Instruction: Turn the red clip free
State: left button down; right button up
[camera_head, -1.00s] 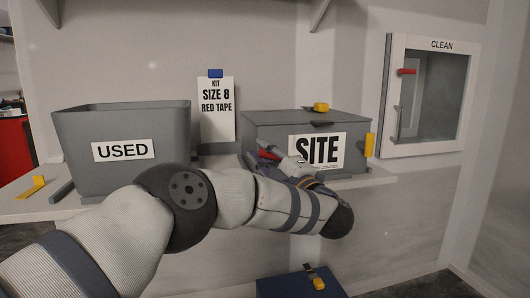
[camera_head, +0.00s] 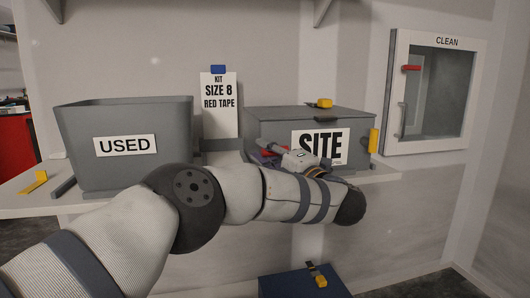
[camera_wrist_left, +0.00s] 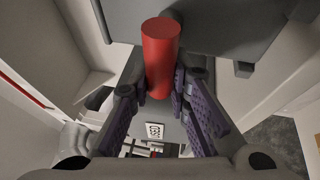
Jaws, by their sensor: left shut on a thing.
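The red clip (camera_wrist_left: 161,45) shows in the left wrist view as a plain red cylinder between the purple-padded fingers of my left gripper (camera_wrist_left: 161,94). The gripper is shut on it. In the head view my left gripper (camera_head: 268,158) is at the front left of the grey SITE box (camera_head: 270,131), beside the SITE label. Only a little red shows there, and my wrist hides much of the clip. I cannot tell whether the clip still touches the box. My right gripper is in neither view.
A grey USED bin (camera_head: 125,172) stands left on the shelf (camera_head: 35,205), with a kit card (camera_head: 219,120) behind, between bin and box. A CLEAN cabinet (camera_head: 393,95) with a red bar (camera_head: 411,68) is on the right wall. A blue box (camera_head: 290,287) sits below.

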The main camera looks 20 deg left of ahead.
pick_arm(q)
jog(key=c, duration=1.8)
grip_release()
jog(key=v, duration=1.2)
jog(key=shift+d, duration=0.1)
